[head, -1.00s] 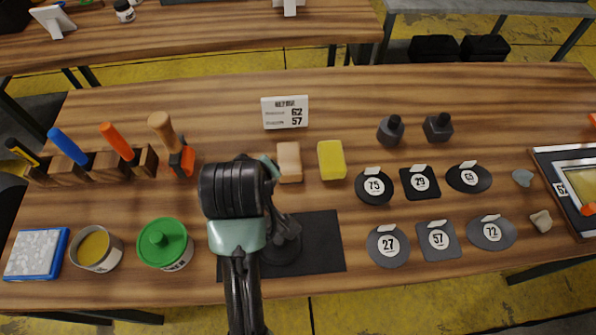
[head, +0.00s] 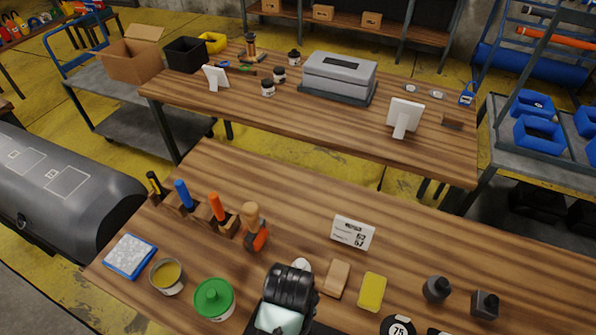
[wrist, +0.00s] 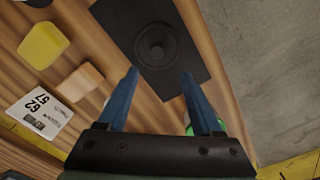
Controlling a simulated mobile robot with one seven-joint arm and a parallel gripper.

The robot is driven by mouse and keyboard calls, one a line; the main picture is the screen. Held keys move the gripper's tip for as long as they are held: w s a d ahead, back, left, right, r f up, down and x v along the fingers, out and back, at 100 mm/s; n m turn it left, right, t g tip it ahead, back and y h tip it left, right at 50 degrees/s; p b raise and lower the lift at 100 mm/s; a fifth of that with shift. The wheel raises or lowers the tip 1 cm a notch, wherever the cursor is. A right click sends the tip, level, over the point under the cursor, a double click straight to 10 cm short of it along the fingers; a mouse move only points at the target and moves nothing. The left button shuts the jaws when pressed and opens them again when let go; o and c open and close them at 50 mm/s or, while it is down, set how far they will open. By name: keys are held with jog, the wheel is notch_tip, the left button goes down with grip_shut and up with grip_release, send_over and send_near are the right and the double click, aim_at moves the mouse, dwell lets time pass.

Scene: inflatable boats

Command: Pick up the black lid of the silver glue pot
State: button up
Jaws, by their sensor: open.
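The black lid (wrist: 157,45), round with a central knob, lies flat on a black mat (wrist: 118,20) in the wrist view. My gripper (wrist: 160,73) is open and empty, its two blue fingers spread on either side below the lid in the picture. The fingers are not touching it. In the head view my arm hides the lid and my fingers. A silver pot (head: 168,278) stands open at the bench's left, with yellow content showing. A pot with a green lid (head: 214,297) stands to its right.
A sponge-like yellow block (head: 372,291), a tan block (head: 336,278) and a price card (head: 352,232) lie beyond the mat. Upright tools in wooden holders (head: 220,218) stand behind the pots. A blue-edged pad (head: 130,256) lies at the left end.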

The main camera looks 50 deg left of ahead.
notch_tip(320, 180, down, 3)
jog(key=shift+f, duration=0.1)
jog(key=shift+w+d+f+p, duration=0.1)
jog(key=shift+d+f+p, duration=0.1)
jog(key=shift+f, duration=1.1)
jog(key=shift+w+d+f+p, duration=0.1)
jog(key=shift+d+f, duration=0.1)
jog(key=shift+f, duration=1.1)
jog(key=shift+c, duration=0.2)
grip_shut()
